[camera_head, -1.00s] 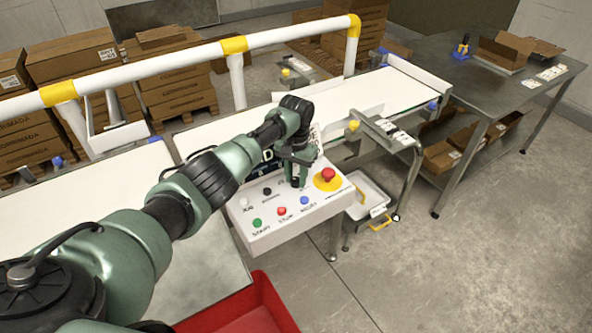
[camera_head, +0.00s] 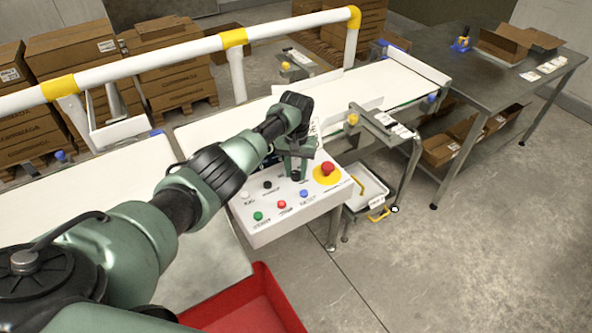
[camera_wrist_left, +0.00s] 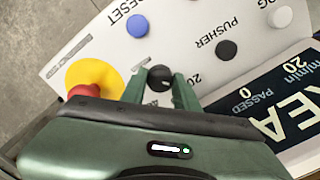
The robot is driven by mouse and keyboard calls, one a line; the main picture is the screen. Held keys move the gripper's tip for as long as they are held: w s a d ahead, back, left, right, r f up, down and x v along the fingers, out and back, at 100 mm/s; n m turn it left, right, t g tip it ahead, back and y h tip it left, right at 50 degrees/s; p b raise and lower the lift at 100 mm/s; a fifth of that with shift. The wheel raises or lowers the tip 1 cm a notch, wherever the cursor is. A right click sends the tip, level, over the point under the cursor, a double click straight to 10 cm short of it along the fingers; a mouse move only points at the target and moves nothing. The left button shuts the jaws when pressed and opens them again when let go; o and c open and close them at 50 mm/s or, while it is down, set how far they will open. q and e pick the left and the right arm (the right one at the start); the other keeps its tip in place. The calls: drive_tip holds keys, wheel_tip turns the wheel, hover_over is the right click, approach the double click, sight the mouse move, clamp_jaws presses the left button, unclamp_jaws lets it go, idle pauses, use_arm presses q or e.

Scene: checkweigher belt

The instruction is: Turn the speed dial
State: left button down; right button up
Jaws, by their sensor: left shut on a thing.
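The speed dial (camera_wrist_left: 159,78) is a small black knob on the white control panel (camera_head: 262,232). In the left wrist view it sits between the two green fingers of my left gripper (camera_wrist_left: 160,82), which is shut on it. In the head view my left gripper (camera_head: 297,172) reaches down onto the panel from the left, and the dial is mostly hidden by the fingers. The dial's pointer position cannot be read. My right gripper is not in view.
Close to the dial is the red emergency stop on its yellow base (camera_head: 327,170). White, black, green, red and blue (camera_head: 304,194) buttons lie nearby. A display (camera_wrist_left: 275,105) borders the panel. A red bin (camera_head: 262,300) stands in front, and the belt (camera_head: 370,92) runs behind.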

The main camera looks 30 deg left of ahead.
sight(296, 173)
use_arm(q)
drive_tip(key=c, duration=1.1)
unclamp_jaws()
drive_tip(key=shift+w, duration=0.1)
drive_tip(key=shift+o, duration=0.2)
drive_tip(key=shift+r+b, duration=0.4)
drive_tip(key=shift+r, duration=3.55)
